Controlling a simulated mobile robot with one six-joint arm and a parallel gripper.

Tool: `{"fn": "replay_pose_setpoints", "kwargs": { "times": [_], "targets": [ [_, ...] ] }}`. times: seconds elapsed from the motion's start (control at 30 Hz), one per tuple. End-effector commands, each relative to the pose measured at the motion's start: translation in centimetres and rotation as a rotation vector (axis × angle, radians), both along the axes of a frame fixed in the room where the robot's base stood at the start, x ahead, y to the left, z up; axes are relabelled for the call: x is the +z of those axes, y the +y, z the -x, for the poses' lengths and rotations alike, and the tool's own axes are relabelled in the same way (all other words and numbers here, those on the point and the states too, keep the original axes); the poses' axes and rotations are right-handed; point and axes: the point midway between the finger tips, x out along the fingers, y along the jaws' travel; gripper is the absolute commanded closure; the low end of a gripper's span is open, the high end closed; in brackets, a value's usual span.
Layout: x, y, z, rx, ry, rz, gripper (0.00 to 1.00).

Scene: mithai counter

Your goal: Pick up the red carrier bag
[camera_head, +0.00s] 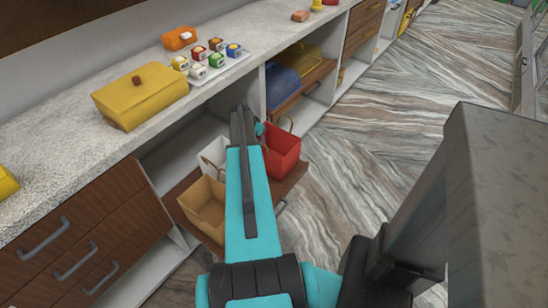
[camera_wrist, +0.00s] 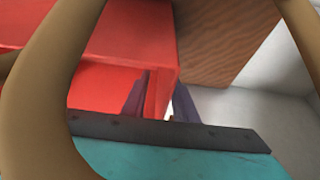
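The red carrier bag (camera_head: 284,152) stands upright at the right end of a pulled-out drawer, with a brown handle on top. In the wrist view, the bag (camera_wrist: 105,75) fills the upper left, and its brown handle (camera_wrist: 45,85) loops close to the camera. My gripper (camera_wrist: 161,82) is at the bag with its two fingers apart. A red edge of the bag shows between the fingers; whether they touch it I cannot tell. In the head view my arm hides the fingertips and the bag's left side.
A tan bag (camera_head: 205,206) and a white bag (camera_head: 215,157) stand in the same drawer (camera_head: 291,181), left of the red bag. The counter (camera_head: 75,118) above holds a yellow box (camera_head: 140,97) and a tray (camera_head: 226,71) of small boxes. The floor to the right is clear.

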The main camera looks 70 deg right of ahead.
Motion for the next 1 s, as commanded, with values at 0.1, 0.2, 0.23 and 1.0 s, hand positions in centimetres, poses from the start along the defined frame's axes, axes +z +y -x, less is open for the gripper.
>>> {"fn": "replay_pose_setpoints", "kwargs": {
  "times": [0.1,0.2,0.23,1.0],
  "targets": [
    [-0.13,-0.02,0.02,0.0,0.0,0.0,0.74],
    [-0.23,-0.02,0.04,0.0,0.0,0.0,0.74],
    [-0.26,-0.02,0.04,-0.001,0.0,0.0,0.74],
    [-0.46,-0.07,0.11,-0.001,0.001,0.0,1.0]
  ]
}}
